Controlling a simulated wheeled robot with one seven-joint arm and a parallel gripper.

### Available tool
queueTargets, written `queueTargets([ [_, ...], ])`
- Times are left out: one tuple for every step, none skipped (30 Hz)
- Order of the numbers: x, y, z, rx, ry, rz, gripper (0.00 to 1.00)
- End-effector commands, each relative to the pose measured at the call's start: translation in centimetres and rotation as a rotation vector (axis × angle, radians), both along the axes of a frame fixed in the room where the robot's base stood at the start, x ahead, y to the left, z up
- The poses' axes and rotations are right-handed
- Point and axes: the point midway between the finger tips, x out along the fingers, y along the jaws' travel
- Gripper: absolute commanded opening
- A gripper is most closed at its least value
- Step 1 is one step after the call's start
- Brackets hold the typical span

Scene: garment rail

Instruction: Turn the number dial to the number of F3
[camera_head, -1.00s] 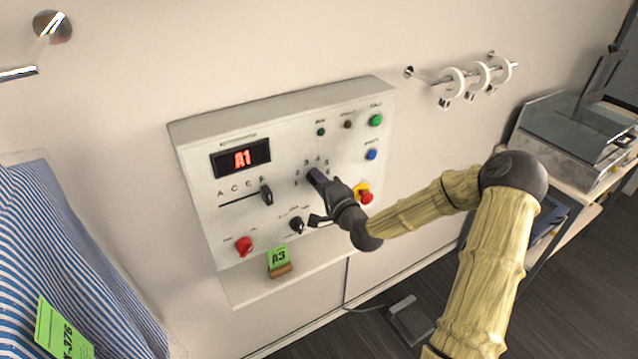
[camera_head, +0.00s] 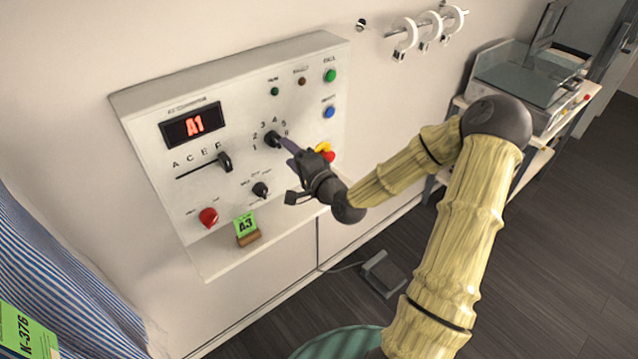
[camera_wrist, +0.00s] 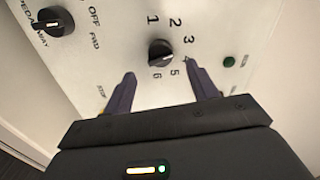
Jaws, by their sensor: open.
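The number dial (camera_head: 271,139) is a black round knob on the grey-white control panel (camera_head: 160,100), ringed by the numbers 1 to 6. It also shows in the wrist view (camera_wrist: 160,52), where its pointer setting is hard to read. The red display (camera_head: 194,124) reads A1. My gripper (camera_head: 289,147) is open just right of the dial in the head view. In the wrist view my gripper (camera_wrist: 161,69) has one dark finger on each side below the dial, which sits between and beyond the tips, apart from them.
A letter slider (camera_head: 224,161) sits near its right end by F. Nearby are a mode knob (camera_head: 261,190), a red knob (camera_head: 208,217), a red stop button (camera_head: 328,156), and green and blue buttons. A green A3 card (camera_head: 245,224) stands on the ledge.

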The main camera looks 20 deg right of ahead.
Motion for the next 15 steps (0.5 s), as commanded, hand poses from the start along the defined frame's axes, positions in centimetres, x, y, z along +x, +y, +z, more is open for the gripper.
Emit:
queueTargets([
  [-1.0, -0.4, -0.3, -0.001, 0.001, -0.002, 0.58],
  [-1.5, -0.7, -0.3, -0.001, 0.001, -0.003, 0.58],
  [-2.2, -0.8, -0.3, -0.002, 0.000, -0.002, 0.58],
  [-2.7, -1.0, -0.3, -0.002, 0.000, -0.002, 0.58],
  [-3.2, -1.1, -0.3, -0.001, 0.001, -0.002, 0.58],
  [-3.8, -1.4, -0.2, -0.001, 0.001, -0.003, 0.58],
  [-4.3, -1.5, -0.2, -0.001, 0.001, -0.002, 0.58],
  [-4.8, -1.7, -0.2, -0.001, 0.001, -0.002, 0.58],
  [-5.4, -1.8, -0.2, -0.001, 0.002, -0.002, 0.58],
  [-5.8, -2.0, -0.2, -0.001, 0.002, -0.002, 0.58],
  [-6.0, -2.0, 0.1, 0.001, 0.002, -0.002, 0.58],
  [-5.9, -2.0, 0.4, 0.004, 0.002, -0.001, 0.58],
  [-6.0, -2.1, 0.4, 0.003, 0.002, 0.000, 0.58],
  [-6.0, -2.1, 0.4, 0.003, 0.002, 0.000, 0.58],
  [-6.1, -2.2, 0.4, 0.003, 0.002, 0.000, 0.58],
])
